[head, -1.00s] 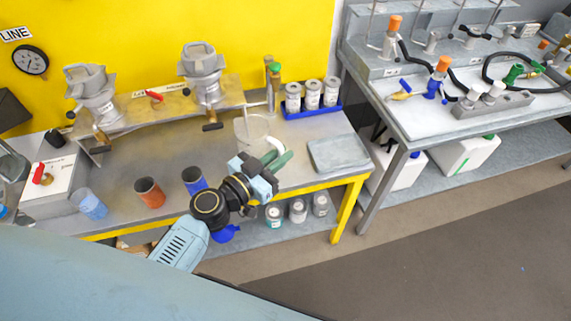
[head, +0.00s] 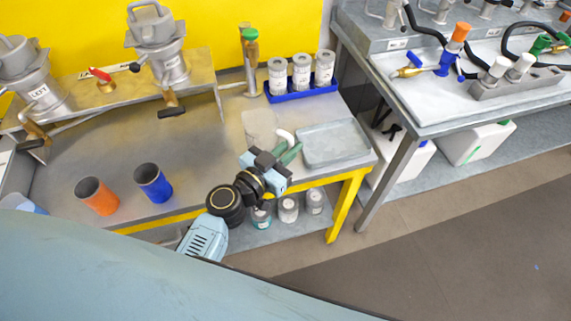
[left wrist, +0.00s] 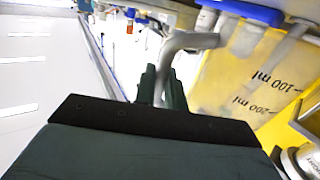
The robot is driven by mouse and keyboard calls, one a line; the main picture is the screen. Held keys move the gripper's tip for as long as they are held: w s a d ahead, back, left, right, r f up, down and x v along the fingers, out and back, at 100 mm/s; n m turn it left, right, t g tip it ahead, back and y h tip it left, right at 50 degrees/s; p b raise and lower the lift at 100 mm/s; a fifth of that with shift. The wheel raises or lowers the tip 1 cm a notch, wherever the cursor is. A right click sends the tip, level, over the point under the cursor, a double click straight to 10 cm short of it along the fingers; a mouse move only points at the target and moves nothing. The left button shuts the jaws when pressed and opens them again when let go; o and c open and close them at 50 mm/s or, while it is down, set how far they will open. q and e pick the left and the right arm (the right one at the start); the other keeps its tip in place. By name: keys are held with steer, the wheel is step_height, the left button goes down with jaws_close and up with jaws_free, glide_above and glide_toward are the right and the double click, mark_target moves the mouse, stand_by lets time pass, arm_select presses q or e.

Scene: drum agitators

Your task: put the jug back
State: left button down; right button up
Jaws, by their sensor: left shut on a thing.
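The jug (head: 259,124) is pale and see-through, with a light handle. In the head view it is over the bench top, left of the grey tray; I cannot tell whether its base touches the bench. In the left wrist view its wall (left wrist: 235,88) shows "100 ml" and "200 ml" marks and looks yellow from what is behind it. My left gripper (head: 288,152) has its green fingers shut on the jug's handle (left wrist: 188,42); the fingertips (left wrist: 163,86) show around it in the left wrist view. My right gripper is not in view.
A grey shallow tray (head: 335,145) lies right of the jug. A blue rack (head: 301,93) with three tins stands behind. An orange cup (head: 98,197) and a blue cup (head: 153,183) stand left. A green-topped post (head: 250,60) rises behind the jug. The bench between cups and jug is clear.

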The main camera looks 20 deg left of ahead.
arm_select(q)
steer(key=shift+w+f+b, duration=0.1)
steer(key=shift+f+b, duration=0.65)
steer(key=shift+f, duration=1.5)
steer(key=shift+f, duration=0.2)
